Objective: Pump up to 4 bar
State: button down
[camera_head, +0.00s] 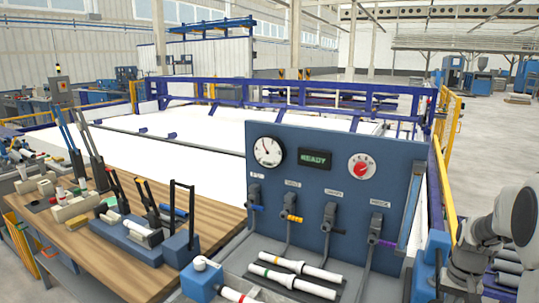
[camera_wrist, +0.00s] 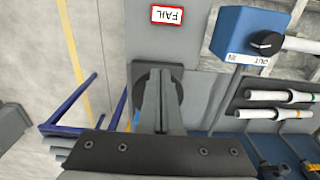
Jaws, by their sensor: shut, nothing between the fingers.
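On the blue panel (camera_head: 335,215) in the head view are a white round gauge (camera_head: 267,152) with a thin needle, a green READY display (camera_head: 314,158) and a dial with a red centre (camera_head: 361,167). The gauge's numbers are too small to read. Below are several grey valves, with blue (camera_head: 257,208), orange (camera_head: 292,218) and purple (camera_head: 383,242) handles among them. In the wrist view my gripper (camera_wrist: 160,78) is shut and empty, its fingers in front of a dark round part they partly hide. I cannot tell whether they touch it. Which part is the pump is unclear.
A blue box (camera_wrist: 243,38) marked OUT and IN, with a black knob, is at upper right in the wrist view. A FAIL label (camera_wrist: 167,15) is upside down. Two banded white pipes (camera_head: 300,267) lie below the panel. A wooden workbench (camera_head: 110,255) with tools stands left.

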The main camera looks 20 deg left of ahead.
jog(key=shift+f, duration=0.55)
jog(key=shift+f+b, duration=0.15)
jog(key=shift+b, duration=0.2)
jog(key=r, duration=0.1)
jog(key=r+p, duration=0.2)
jog(key=shift+s+r, duration=0.35)
jog(key=shift+r, duration=0.05)
jog(key=shift+f+b, duration=1.05)
jog(key=shift+f, duration=0.85)
jog(key=r, duration=0.1)
jog(key=r+p, duration=0.2)
jog(key=shift+s+a+r, duration=0.15)
jog(key=shift+s+r, duration=0.2)
